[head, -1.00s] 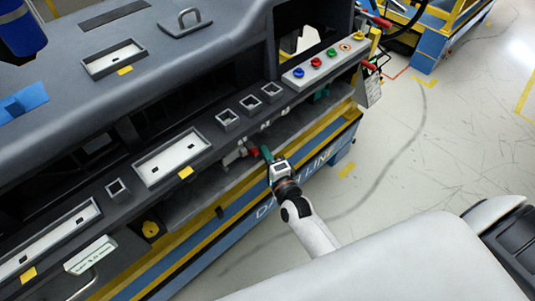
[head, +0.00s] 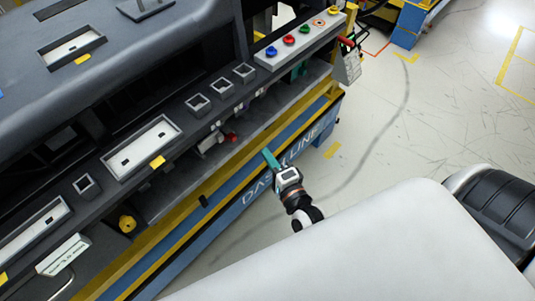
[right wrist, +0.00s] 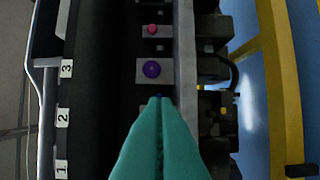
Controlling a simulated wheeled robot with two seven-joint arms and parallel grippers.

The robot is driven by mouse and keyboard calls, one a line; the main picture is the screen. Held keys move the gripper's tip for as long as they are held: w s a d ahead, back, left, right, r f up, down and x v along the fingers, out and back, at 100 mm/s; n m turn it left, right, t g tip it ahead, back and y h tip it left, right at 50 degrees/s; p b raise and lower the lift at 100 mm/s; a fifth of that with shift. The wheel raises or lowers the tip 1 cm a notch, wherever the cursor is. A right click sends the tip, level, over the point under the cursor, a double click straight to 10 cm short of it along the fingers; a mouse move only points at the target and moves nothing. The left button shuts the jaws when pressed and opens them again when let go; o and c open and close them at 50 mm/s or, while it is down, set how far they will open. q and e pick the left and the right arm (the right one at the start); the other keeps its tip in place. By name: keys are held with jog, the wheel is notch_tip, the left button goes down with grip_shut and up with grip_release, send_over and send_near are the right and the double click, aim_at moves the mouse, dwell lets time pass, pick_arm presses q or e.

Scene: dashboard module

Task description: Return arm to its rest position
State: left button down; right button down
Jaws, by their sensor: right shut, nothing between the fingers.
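My right gripper (head: 268,155) has teal fingers and shows near the middle of the head view. It is shut and empty, in front of the dashboard module's lower edge, over the yellow and blue rail. In the right wrist view its two teal fingers (right wrist: 160,105) are pressed together. The dashboard module (head: 180,58) is dark grey and fills the left of the head view. A red-ended grey part (head: 231,137) sits under its front panel, apart from the fingers. My left gripper is not in view.
A strip with coloured buttons (head: 303,38) is at the module's right end. The yellow and blue rail (head: 272,172) runs along the front. The wrist view shows a purple round part (right wrist: 151,69) and numbered labels (right wrist: 63,117). Pale floor (head: 440,120) at right is open.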

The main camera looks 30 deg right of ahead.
jog(key=shift+d, duration=0.1)
jog(key=s+a+f+n+g+y, duration=0.1)
jog(key=s+f+n+g, duration=0.4)
jog(key=f, duration=0.9)
jog(key=s+a+f+n+g, duration=0.1)
jog(key=s+f+n+g, duration=0.4)
jog(key=f, duration=0.9)
jog(key=s+d+f+n+g, duration=0.1)
jog(key=s+f+n+g, duration=0.1)
jog(key=s, duration=0.6)
jog(key=s+d+f+n+g+h, duration=0.1)
jog(key=s+d+f+n+g, duration=0.1)
jog(key=s+f+n, duration=0.2)
jog(key=s+d+f+n+g, duration=0.2)
jog(key=s+f, duration=0.6)
jog(key=s, duration=0.4)
jog(key=shift+s+f+n+g, duration=0.2)
jog(key=shift+n+g, duration=0.3)
jog(key=shift+n, duration=0.6)
